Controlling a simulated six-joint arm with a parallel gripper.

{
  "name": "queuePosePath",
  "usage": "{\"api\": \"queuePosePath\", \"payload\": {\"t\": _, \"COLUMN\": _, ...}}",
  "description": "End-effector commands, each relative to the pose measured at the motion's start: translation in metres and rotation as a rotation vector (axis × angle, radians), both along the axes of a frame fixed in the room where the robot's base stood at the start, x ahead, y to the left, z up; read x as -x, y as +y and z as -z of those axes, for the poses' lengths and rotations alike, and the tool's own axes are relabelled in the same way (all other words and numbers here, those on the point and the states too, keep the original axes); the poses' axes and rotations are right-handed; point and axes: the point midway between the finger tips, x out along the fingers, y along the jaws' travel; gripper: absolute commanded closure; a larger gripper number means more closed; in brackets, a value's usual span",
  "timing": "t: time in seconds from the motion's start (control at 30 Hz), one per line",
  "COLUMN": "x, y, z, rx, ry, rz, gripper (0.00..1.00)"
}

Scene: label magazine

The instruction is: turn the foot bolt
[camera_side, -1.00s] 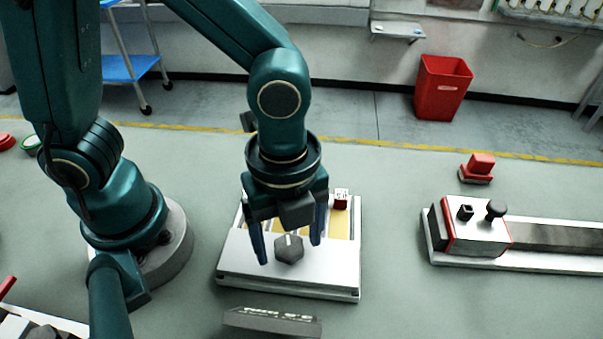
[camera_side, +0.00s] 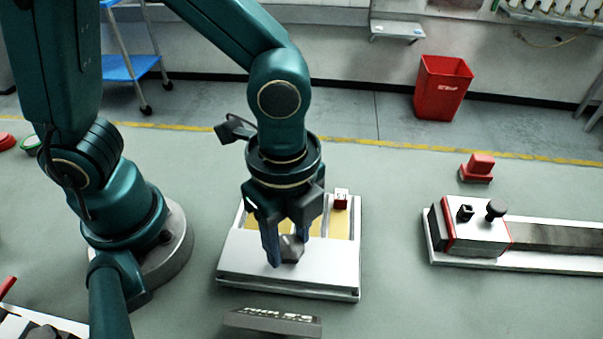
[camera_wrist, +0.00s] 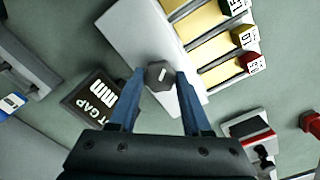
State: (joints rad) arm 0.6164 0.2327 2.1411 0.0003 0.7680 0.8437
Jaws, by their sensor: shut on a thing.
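The foot bolt is a dark grey hexagonal knob (camera_side: 293,246) with a pale mark line on top. It stands on the front of the white magazine plate (camera_side: 247,279). My gripper (camera_side: 284,250) points down over the plate, with its blue fingers shut on the bolt. In the wrist view the bolt (camera_wrist: 160,73) sits between the two fingertips (camera_wrist: 160,78), its mark line slightly tilted. In the side view a finger hides part of the bolt.
A dark display sign (camera_side: 272,323) stands in front of the plate. At right are a rail fixture (camera_side: 478,234) and a red block (camera_side: 480,165). Bare table lies between.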

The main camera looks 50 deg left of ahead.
Motion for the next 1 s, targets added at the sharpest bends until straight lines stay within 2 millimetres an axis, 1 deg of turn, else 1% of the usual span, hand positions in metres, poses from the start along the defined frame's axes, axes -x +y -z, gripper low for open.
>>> {"api": "queuePosePath", "payload": {"t": 1.0, "x": -0.0001, "y": -0.0006, "z": -0.0008, "rx": 0.002, "ry": -0.001, "rz": -0.948, "gripper": 1.00}}
